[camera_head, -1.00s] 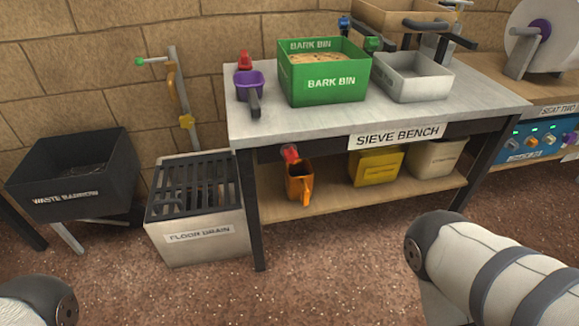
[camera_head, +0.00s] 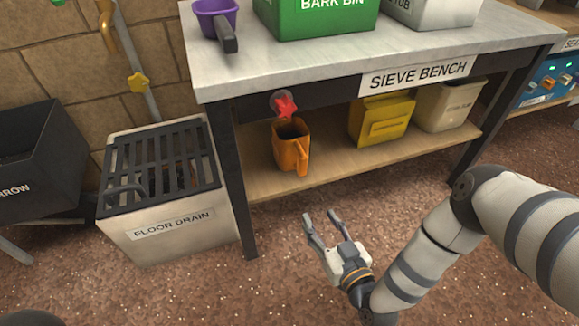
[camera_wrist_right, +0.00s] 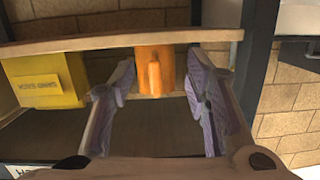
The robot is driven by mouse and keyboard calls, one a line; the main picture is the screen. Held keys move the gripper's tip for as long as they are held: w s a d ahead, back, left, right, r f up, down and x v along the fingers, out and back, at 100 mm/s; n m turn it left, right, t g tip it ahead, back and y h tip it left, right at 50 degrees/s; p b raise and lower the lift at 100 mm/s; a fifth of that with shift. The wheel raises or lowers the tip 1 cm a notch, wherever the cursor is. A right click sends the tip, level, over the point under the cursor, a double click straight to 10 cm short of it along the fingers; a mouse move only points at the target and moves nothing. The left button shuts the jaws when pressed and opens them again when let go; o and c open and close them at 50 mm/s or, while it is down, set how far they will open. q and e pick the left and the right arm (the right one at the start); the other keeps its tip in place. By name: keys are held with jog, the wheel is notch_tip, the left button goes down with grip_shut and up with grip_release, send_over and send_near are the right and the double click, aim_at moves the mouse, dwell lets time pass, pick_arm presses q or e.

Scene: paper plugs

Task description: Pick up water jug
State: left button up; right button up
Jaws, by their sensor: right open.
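The water jug appears to be the orange jug (camera_head: 290,148) with a handle, upright on the lower shelf of the sieve bench. My right gripper (camera_head: 322,222) is open and empty in front of the shelf, below and to the right of the jug, and apart from it. In the right wrist view, which looks upside down, the jug (camera_wrist_right: 155,70) shows between the open fingers (camera_wrist_right: 158,85), further off. My left gripper is out of view.
A red knob (camera_head: 284,104) sits just above the jug. A yellow bin (camera_head: 380,120) and a beige tub (camera_head: 447,106) stand to its right on the shelf (camera_head: 345,165). A bench leg (camera_head: 234,180) and the floor drain (camera_head: 160,190) are to the left.

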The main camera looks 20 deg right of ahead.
aim_at(304, 172)
jog(key=w+r+b, duration=0.1)
jog(key=w, duration=0.3)
jog(key=w+r+t+b, duration=0.1)
jog(key=w+b, duration=0.1)
jog(key=w, duration=0.3)
jog(key=w+r+t+b, duration=0.1)
jog(key=w+b, duration=0.1)
jog(key=w, duration=0.3)
jog(key=shift+w+h, duration=0.2)
jog(key=shift+h, duration=0.1)
jog(key=shift+w+r, duration=0.1)
jog(key=shift+w, duration=0.05)
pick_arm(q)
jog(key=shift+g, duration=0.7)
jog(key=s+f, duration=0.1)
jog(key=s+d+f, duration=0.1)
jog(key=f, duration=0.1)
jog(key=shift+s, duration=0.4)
pick_arm(e)
jog(key=shift+r, duration=0.1)
grip_shut()
